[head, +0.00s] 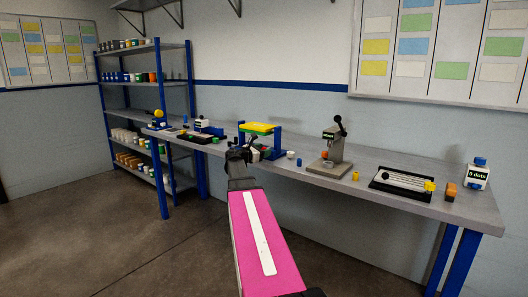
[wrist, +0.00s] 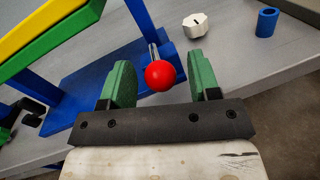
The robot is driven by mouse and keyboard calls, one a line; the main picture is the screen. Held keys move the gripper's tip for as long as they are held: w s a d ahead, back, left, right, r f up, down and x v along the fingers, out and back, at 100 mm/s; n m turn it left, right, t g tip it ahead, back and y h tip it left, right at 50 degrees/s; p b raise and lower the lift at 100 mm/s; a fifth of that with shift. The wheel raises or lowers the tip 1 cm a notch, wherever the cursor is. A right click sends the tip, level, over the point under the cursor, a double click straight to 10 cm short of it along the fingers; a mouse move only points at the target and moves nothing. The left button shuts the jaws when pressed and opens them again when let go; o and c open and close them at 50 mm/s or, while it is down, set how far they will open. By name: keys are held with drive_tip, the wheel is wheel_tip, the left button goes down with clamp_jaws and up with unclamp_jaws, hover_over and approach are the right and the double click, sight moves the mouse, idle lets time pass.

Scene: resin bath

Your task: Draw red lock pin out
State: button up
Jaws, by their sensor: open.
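The red lock pin shows in the wrist view as a round red knob (wrist: 160,75) on a short metal shaft, which meets the upright of a blue frame (wrist: 92,78). My gripper (wrist: 163,80) is open, with a green finger on each side of the knob. The knob appears between the fingers, nearer the left one; I cannot tell whether it is level with their tips in depth. In the head view my gripper (head: 240,158) is at the blue frame (head: 277,143) with its yellow and green top.
A white octagonal piece (wrist: 197,25) and a blue cylinder (wrist: 267,22) lie on the bench right of the frame. A grey press (head: 332,155) stands farther right on the bench (head: 392,172). A blue shelf rack (head: 155,85) stands at the left.

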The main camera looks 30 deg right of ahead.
drive_tip(key=s+a, duration=0.2)
drive_tip(key=a, duration=0.8)
drive_tip(key=s+a+f+m+y, duration=0.3)
drive_tip(key=a+f, duration=0.1)
drive_tip(key=f, duration=0.3)
drive_tip(key=s+a+f+m+g+y, duration=0.1)
drive_tip(key=s+a+f+m+y, duration=0.15)
drive_tip(key=a+f, duration=0.4)
drive_tip(key=s+a+f+m+y, duration=0.2)
drive_tip(key=s+f+m+y, duration=0.1)
drive_tip(key=f, duration=0.6)
drive_tip(key=s+a+f+m+g+y, duration=0.1)
drive_tip(key=s+a+f+m+y, duration=0.3)
drive_tip(key=a, duration=0.5)
drive_tip(key=s+a+f+m+g+y, duration=0.1)
drive_tip(key=s+a+f+m+y, duration=0.4)
drive_tip(key=s+a+f, duration=0.3)
drive_tip(key=shift+s+a+f, duration=0.4)
drive_tip(key=shift+s+a, duration=0.25)
drive_tip(key=shift+a, duration=0.4)
drive_tip(key=shift+m, duration=0.25)
